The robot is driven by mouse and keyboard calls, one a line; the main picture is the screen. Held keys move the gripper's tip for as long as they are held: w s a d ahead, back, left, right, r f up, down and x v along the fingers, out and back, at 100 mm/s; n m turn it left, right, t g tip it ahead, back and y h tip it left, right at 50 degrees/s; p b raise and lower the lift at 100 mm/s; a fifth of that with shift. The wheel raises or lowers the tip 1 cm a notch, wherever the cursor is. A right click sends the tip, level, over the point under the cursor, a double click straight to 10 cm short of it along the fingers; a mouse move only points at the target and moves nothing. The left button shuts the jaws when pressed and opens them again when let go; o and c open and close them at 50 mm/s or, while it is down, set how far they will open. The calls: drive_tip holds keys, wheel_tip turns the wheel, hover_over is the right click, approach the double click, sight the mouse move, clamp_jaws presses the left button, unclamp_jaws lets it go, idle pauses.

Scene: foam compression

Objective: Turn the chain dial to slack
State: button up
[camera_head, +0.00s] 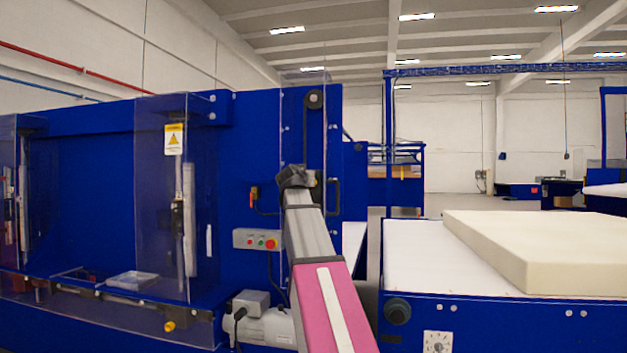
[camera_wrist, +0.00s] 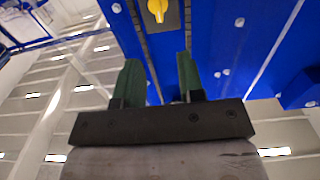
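A yellow knob (camera_wrist: 157,10) on a dark plate shows at the top edge of the wrist view, partly cut off; it looks like the chain dial, but no markings are readable. My gripper (camera_wrist: 158,62) has two green fingers, apart with nothing between them. The knob lies beyond the fingertips, roughly in line with the gap, and does not appear to be touched. In the head view my arm reaches up to the blue machine (camera_head: 255,140); its dark wrist hides the fingers and the spot they face.
A control box (camera_head: 256,240) with coloured buttons sits left of my arm. A clear guard (camera_head: 160,220) stands farther left. At right, a foam slab (camera_head: 540,245) lies on a white-topped table (camera_head: 415,262). A dark upright handle (camera_head: 334,196) is close to my wrist.

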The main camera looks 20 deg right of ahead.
drive_tip(key=x, duration=1)
drive_tip(key=shift+w+d, duration=0.15)
drive_tip(key=c, duration=0.6)
